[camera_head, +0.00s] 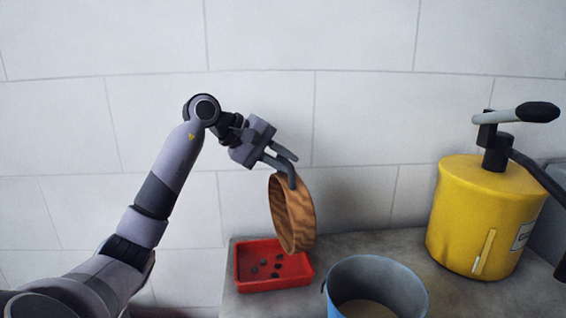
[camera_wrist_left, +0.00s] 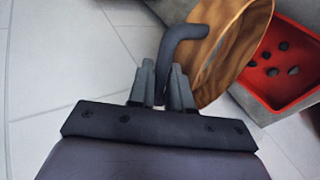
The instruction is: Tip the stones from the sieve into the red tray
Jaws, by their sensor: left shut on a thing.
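The sieve (camera_head: 294,212) has a round wooden rim and a dark bent handle. My left gripper (camera_head: 285,160) is shut on the handle and holds the sieve steeply tilted, almost on edge, above the red tray. The sieve also shows in the left wrist view (camera_wrist_left: 228,60), with the handle between the fingers (camera_wrist_left: 165,85). The red tray (camera_head: 260,285) stands on the counter. Several dark stones (camera_head: 264,262) lie in it, and they show in the left wrist view (camera_wrist_left: 273,72) too. I see no stones in the visible part of the sieve. My right gripper is not in view.
A blue bucket (camera_head: 412,285) with something brownish inside stands right of the red tray. A yellow canister (camera_head: 475,215) with a dark handle stands further right on the grey counter (camera_head: 395,242). A tiled pale wall is behind.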

